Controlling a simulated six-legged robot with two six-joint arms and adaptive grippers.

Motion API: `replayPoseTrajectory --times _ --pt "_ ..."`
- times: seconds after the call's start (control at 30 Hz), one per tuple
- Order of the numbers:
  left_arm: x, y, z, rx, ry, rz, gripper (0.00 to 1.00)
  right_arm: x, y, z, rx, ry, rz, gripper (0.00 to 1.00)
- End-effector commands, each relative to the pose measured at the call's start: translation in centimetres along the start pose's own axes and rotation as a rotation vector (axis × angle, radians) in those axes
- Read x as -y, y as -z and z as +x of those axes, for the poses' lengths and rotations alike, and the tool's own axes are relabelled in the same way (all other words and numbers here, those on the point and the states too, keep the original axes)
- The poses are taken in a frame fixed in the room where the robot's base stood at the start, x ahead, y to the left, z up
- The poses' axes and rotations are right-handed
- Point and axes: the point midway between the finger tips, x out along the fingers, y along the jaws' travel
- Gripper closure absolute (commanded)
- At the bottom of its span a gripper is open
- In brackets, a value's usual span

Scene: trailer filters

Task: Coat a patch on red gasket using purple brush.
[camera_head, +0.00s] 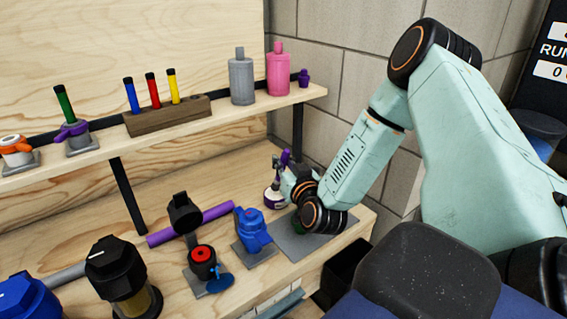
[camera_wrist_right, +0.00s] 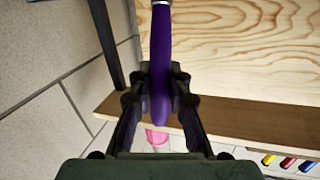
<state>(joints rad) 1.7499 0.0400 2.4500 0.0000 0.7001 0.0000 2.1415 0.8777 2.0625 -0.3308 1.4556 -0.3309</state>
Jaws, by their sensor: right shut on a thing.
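The purple brush (camera_head: 285,157) stands roughly upright at the right end of the lower bench. In the right wrist view its purple handle (camera_wrist_right: 160,60) lies between the two dark fingers. My right gripper (camera_head: 287,178) is shut on this handle; it also shows in the right wrist view (camera_wrist_right: 159,100). A small white jar with a purple label (camera_head: 273,196) is right beside the gripper. I cannot tell whether the brush tip is inside it. The red gasket (camera_head: 202,254) is a ring on top of a black filter housing, to the gripper's lower left. My left gripper is out of view.
A blue filter (camera_head: 252,229) on a grey plate (camera_head: 321,241) side stands between gripper and gasket. A purple tube (camera_head: 215,213) lies behind the gasket. The upper shelf (camera_head: 225,120) holds markers, a grey bottle (camera_head: 242,78) and a pink bottle (camera_head: 278,73).

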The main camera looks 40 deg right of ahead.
Motion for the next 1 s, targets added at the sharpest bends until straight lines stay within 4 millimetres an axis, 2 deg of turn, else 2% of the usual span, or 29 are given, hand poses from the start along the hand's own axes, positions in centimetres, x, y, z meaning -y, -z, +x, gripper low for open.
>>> replayPoseTrajectory --times 1.0 --pt "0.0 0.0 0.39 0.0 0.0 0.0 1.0 -0.08 -0.5 0.03 0.0 0.0 0.0 1.0"
